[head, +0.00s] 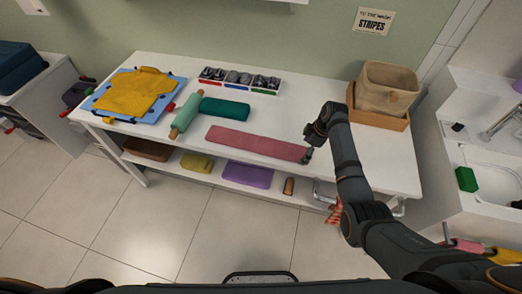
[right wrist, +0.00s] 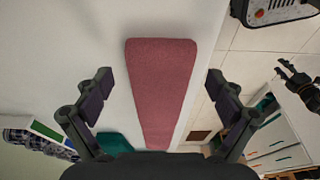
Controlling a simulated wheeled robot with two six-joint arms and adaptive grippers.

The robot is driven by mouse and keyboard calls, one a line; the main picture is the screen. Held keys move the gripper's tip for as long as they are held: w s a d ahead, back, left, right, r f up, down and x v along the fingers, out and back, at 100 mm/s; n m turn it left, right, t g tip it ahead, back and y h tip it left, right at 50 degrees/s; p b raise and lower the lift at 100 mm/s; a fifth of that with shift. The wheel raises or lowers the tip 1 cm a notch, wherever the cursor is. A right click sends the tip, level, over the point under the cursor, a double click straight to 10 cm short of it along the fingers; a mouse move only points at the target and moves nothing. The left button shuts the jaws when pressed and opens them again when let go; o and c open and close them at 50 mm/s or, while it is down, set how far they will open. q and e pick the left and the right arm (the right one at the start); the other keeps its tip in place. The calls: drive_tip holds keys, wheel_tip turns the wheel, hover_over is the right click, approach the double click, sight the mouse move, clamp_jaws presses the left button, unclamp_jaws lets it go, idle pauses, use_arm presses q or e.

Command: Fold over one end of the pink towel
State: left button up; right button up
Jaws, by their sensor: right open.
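The pink towel (head: 255,143) lies flat as a long strip along the front of the white table (head: 380,160). In the right wrist view the towel (right wrist: 160,85) runs lengthwise between the fingers, its near end at the top. My right gripper (head: 308,145) is at the towel's right end in the head view. Its fingers stand wide apart in the right wrist view (right wrist: 159,80), one on each side of the towel, holding nothing. A dark shape at the right edge of that view looks like my left gripper (right wrist: 300,88); its jaws are unclear.
Behind the towel lie a green rolled towel (head: 224,108) and a teal roller (head: 187,115). A yellow garment (head: 132,94) lies on a blue board at left. A divided tray (head: 240,79) and a beige basket (head: 385,88) stand at the back. A shelf runs below.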

drive_tip(key=shift+w+a+f, duration=0.1)
drive_tip(key=shift+a+f, duration=0.05)
drive_tip(key=shift+f, duration=0.55)
drive_tip(key=shift+f+b, duration=0.45)
drive_tip(key=shift+f, duration=0.2)
drive_tip(key=c, duration=0.3)
idle(0.6)
